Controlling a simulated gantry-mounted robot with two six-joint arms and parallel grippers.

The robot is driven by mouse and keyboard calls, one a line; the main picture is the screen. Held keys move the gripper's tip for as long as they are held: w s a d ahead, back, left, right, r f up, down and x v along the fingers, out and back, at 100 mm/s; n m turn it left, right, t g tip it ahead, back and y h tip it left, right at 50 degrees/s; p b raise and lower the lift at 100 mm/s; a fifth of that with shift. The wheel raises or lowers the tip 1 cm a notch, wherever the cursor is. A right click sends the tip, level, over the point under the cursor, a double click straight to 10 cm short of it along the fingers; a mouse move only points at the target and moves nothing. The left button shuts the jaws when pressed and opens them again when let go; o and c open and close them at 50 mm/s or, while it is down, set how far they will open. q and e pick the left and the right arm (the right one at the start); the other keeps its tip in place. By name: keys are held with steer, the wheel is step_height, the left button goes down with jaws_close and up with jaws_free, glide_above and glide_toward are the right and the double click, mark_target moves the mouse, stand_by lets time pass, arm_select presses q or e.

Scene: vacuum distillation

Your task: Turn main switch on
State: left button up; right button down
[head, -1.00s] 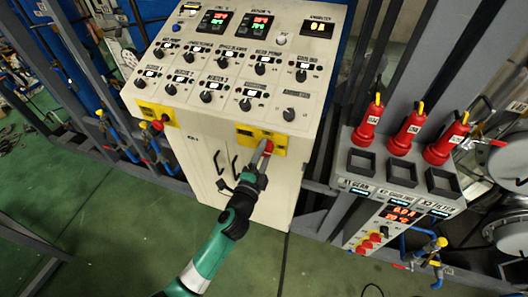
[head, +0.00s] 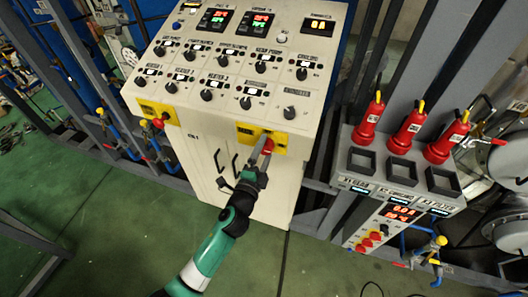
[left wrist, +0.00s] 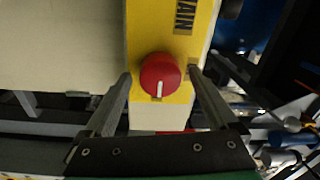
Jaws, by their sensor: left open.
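The main switch is a red round knob (left wrist: 160,75) with a white mark, on a yellow plate (left wrist: 145,30) lettered "MAIN" in the left wrist view. In the head view the red knob (head: 269,146) shows on the yellow plate (head: 279,136) at the lower right of the cream control cabinet's front. My left gripper (head: 262,145) is at the knob, its tips near the plate. In the left wrist view my left gripper (left wrist: 160,73) is open, one finger on each side of the knob, with gaps visible. My right gripper is not in view.
The cream cabinet (head: 220,90) has several black dials and lit displays on its sloped top. A second yellow plate with a red knob (head: 158,122) is at its left. Green floor is clear in front.

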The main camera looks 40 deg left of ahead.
arm_select(q)
steer(key=shift+s, duration=0.1)
steer(key=shift+s+d, duration=0.15)
steer(key=shift+s, duration=0.2)
steer(key=v, duration=1)
steer(key=shift+s+p, duration=0.35)
steer(key=shift+p, duration=0.1)
